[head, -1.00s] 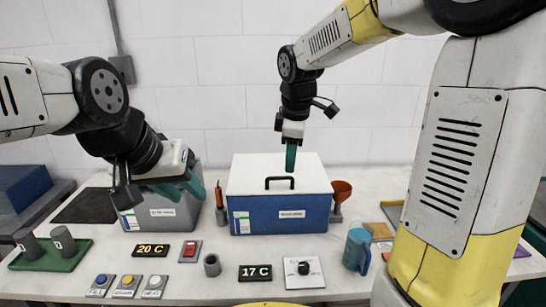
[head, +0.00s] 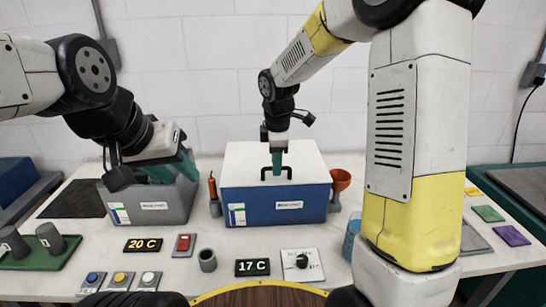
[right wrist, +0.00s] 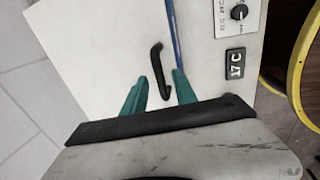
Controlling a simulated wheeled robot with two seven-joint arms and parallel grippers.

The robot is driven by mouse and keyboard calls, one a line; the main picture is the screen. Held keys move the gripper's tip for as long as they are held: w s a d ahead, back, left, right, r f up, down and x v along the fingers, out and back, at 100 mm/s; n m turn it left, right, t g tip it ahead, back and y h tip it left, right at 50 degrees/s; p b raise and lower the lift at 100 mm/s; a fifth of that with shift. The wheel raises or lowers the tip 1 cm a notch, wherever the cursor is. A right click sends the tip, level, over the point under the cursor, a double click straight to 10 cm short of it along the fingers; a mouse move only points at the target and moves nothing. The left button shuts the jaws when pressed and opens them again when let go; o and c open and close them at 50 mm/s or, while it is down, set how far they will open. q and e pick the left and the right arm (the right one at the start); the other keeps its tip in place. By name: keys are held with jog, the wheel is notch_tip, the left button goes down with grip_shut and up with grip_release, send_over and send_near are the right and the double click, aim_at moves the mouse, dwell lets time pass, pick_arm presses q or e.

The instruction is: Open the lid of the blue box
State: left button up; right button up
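The blue box (head: 262,210) stands on the bench in the middle of the head view. Its white lid (head: 240,162) is shut, with a black bar handle (head: 265,175) on top. My right gripper (head: 277,172) points down at the handle in the head view. The right wrist view shows its teal fingers (right wrist: 161,76) open, one each side of the handle (right wrist: 156,60), not closed on it. My left gripper (head: 172,168) is at the grey box (head: 150,203), left of the blue box; its fingers look apart and nothing shows between them.
An orange-handled tool (head: 213,188) stands left of the blue box, and an orange funnel (head: 340,180) right of it. In front are a 17 C display (head: 252,267), a dial panel (head: 302,265) and a grey cup (head: 207,260). A blue jug (head: 351,240) is partly hidden by my right arm.

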grip_shut()
dwell(1.4)
